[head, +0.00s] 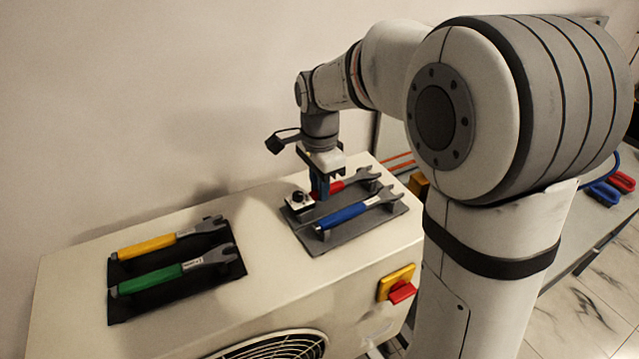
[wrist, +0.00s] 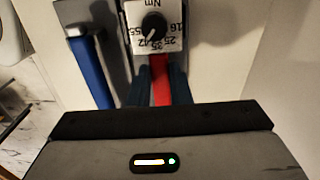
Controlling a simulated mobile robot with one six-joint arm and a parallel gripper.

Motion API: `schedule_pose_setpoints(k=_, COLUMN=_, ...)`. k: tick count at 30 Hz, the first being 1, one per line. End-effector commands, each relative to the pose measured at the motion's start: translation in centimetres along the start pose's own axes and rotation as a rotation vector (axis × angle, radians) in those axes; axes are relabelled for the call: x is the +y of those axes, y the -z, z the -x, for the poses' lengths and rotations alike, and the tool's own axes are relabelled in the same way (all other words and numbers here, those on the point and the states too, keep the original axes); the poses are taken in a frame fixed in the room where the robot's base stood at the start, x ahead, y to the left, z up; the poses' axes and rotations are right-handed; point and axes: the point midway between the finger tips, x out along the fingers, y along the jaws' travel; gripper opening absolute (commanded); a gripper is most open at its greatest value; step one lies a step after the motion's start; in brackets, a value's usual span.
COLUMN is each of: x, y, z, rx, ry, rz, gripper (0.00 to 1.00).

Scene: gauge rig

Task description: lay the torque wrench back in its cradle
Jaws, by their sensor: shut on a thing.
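A red-handled wrench (head: 332,188) with a grey open-ended head is over the grey cradle plate (head: 345,236) on the white cabinet, behind a blue-handled wrench (head: 350,216). My gripper (head: 320,184) is shut on the red handle, pointing down. In the wrist view the red handle (wrist: 160,82) shows between my blue fingers. A small white box with a black dial (head: 298,201), marked Nm, sits at the handle's left end; it also shows in the wrist view (wrist: 155,30). I cannot tell whether the red wrench fully rests on its supports.
A black cradle (head: 128,307) on the left holds a yellow-handled wrench (head: 148,247) and a green-handled wrench (head: 150,280). The cabinet top between the two cradles is clear. A yellow and red switch (head: 398,283) sticks out of the cabinet's front. A wall stands behind.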

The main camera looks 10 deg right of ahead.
Motion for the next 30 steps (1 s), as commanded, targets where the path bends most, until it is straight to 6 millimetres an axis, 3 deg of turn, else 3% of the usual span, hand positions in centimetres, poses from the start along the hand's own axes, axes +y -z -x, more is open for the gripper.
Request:
schedule_pose_setpoints(k=9, x=0.0, y=0.0, z=-0.1, rx=0.000, ry=0.001, rz=-0.001, gripper=0.00)
schedule_pose_setpoints(k=10, x=0.0, y=0.0, z=-0.1, rx=0.000, ry=0.001, rz=-0.001, gripper=0.19)
schedule_pose_setpoints(k=19, x=0.0, y=0.1, z=-0.1, rx=0.000, ry=0.000, rz=-0.001, gripper=0.43)
schedule_pose_setpoints(k=26, x=0.0, y=0.1, z=-0.1, rx=0.000, ry=-0.001, rz=-0.002, gripper=0.43)
schedule_pose_setpoints(k=30, x=0.0, y=0.1, z=1.1, rx=0.001, ry=0.003, rz=-0.002, gripper=0.43)
